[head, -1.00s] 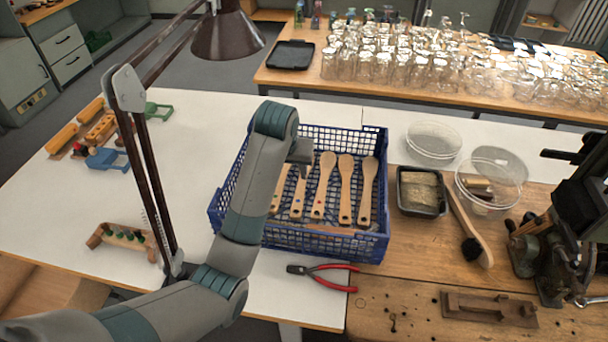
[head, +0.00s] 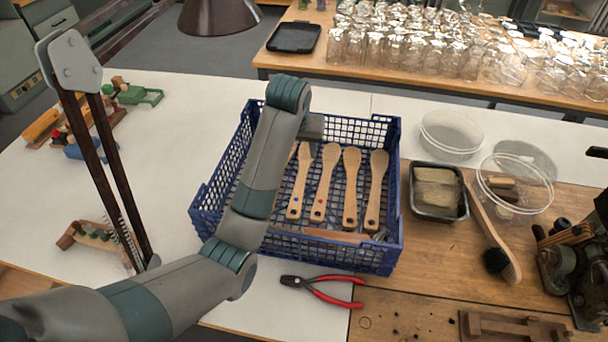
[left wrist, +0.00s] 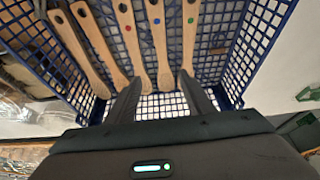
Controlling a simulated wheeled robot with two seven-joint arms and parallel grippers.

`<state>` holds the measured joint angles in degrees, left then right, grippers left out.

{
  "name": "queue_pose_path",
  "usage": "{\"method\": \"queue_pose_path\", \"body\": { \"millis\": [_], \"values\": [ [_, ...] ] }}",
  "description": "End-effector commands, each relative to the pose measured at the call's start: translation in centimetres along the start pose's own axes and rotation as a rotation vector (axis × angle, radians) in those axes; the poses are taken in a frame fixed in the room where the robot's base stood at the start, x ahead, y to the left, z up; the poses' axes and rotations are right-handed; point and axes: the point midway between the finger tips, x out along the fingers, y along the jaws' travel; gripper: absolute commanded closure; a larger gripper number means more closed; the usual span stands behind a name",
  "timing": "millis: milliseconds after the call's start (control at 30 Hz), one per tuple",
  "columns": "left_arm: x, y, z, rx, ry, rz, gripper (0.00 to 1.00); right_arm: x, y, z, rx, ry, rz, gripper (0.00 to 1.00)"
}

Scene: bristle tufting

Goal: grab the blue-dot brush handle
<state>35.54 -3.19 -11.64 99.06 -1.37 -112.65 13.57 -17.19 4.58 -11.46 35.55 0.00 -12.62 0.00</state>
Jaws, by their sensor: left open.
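The blue-dot brush handle (head: 299,182) is pale wood and lies in the blue crate (head: 330,257), left of the red-dot handle (head: 324,182). In the left wrist view the blue-dot handle (left wrist: 160,45) runs toward the space between my open left fingers. My left gripper (left wrist: 161,82) looks empty. The green-dot handle (left wrist: 190,38) lies close by the right finger, and the red-dot handle (left wrist: 127,40) by the left one. In the head view my left arm covers the crate's left part, and the fingertips are hidden. My right gripper is not in view.
Two more handles (head: 351,188) (head: 377,188) lie in the crate's right part. Red pliers (head: 335,293) lie in front of it. A small dark tray (head: 438,207), clear dishes (head: 451,135) and a brush (head: 495,235) are to the right. A lamp stands at left.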

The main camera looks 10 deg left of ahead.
Motion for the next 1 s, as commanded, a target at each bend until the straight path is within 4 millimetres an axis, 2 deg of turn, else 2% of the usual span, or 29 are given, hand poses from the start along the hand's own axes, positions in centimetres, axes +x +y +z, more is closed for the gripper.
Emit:
{"method": "queue_pose_path", "body": {
  "millis": [100,667,867,1000],
  "values": [
    [1.0,0.0,0.4,0.000,0.000,0.000,0.52,1.1,0.0,0.1,0.000,0.000,0.000,0.69],
    [1.5,0.0,0.4,0.000,-0.002,0.000,0.52,0.9,0.0,0.1,0.000,0.000,0.000,0.69],
    [3.9,0.0,0.4,0.000,-0.004,-0.001,0.52,0.2,0.0,0.0,0.000,0.000,0.000,0.69],
    [6.4,0.0,0.4,0.000,-0.005,-0.001,0.52,-0.4,0.0,0.0,0.000,0.000,0.000,0.69]
  ]
}}
